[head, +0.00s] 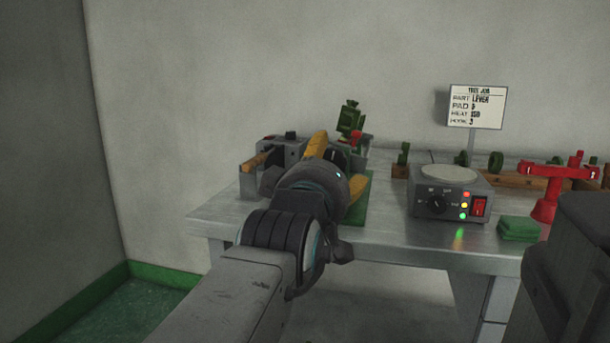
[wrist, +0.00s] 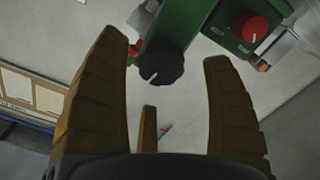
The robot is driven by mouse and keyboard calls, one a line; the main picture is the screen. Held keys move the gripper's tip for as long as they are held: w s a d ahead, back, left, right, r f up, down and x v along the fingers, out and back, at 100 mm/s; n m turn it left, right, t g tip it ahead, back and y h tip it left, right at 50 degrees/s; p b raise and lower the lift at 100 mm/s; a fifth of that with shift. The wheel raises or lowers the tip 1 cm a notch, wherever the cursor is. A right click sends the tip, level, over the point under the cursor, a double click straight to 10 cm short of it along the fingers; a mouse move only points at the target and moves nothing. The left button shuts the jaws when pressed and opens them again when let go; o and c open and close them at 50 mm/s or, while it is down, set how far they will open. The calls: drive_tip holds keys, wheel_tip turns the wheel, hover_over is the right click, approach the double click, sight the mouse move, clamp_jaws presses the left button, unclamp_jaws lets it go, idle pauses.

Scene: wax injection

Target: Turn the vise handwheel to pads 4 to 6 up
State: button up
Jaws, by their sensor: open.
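My gripper (head: 338,160) is open over the left part of the workbench, its two yellow-brown fingers spread apart. In the wrist view the fingers of my gripper (wrist: 164,50) have a black knob (wrist: 162,68) showing between their tips; I cannot tell how far beyond them it is, nor see contact. The knob is next to a green body (wrist: 180,30) bearing a red dial (wrist: 250,27). In the head view a tilted green fixture (head: 350,118) rises behind my gripper. I cannot tell for certain which part is the vise handwheel, and no pad numbers are readable.
A grey unit (head: 283,152) stands left of my gripper on the metal workbench (head: 400,238).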

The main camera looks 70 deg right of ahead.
drive_tip(key=shift+w+d+b, duration=0.2)
drive_tip(key=shift+d+b, duration=0.5)
drive_tip(key=shift+d, duration=1.35)
drive_tip(key=shift+c, duration=0.2)
drive_tip(key=c, duration=1.1)
